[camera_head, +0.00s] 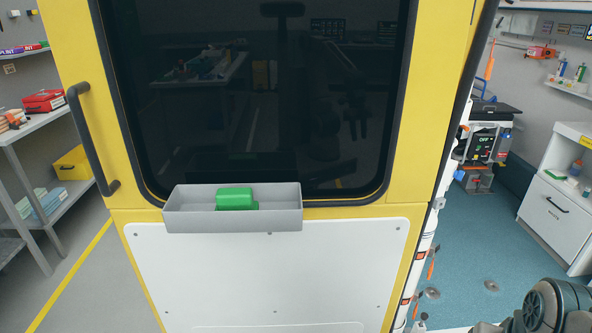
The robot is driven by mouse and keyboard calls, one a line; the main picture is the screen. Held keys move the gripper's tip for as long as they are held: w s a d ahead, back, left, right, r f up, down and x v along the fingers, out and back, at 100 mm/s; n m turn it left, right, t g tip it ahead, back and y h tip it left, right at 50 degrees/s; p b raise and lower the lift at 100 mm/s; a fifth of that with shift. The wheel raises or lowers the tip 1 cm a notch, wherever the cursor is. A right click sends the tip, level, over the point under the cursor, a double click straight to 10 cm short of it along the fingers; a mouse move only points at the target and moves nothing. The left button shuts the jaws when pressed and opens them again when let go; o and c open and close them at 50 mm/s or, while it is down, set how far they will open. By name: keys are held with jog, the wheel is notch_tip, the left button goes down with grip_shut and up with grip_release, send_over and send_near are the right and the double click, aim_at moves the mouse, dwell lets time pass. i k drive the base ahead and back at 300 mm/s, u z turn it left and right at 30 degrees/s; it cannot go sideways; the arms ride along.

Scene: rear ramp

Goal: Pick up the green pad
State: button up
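The green pad (235,197) is a small, bright green block with rounded edges. It lies in a shallow grey tray (190,217) fixed to the yellow door below its dark window. The tray's front wall hides the pad's lower part. A small green piece shows at the pad's lower right; I cannot tell if it is part of it. Part of my arm shows at the bottom right corner, well apart from the tray. My gripper's fingers are not in view.
The yellow door (430,130) has a black handle (92,140) at its left. A grey shelf unit (60,203) with boxes stands at the left. A white cabinet (555,215) stands at the right. Blue-green floor (480,250) lies open between the door and the cabinet.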

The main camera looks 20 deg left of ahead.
aim_at(227, 199)
jog(key=i, duration=0.7)
jog(key=u, duration=2.65)
jog(key=i, duration=0.5)
jog(key=z, duration=0.05)
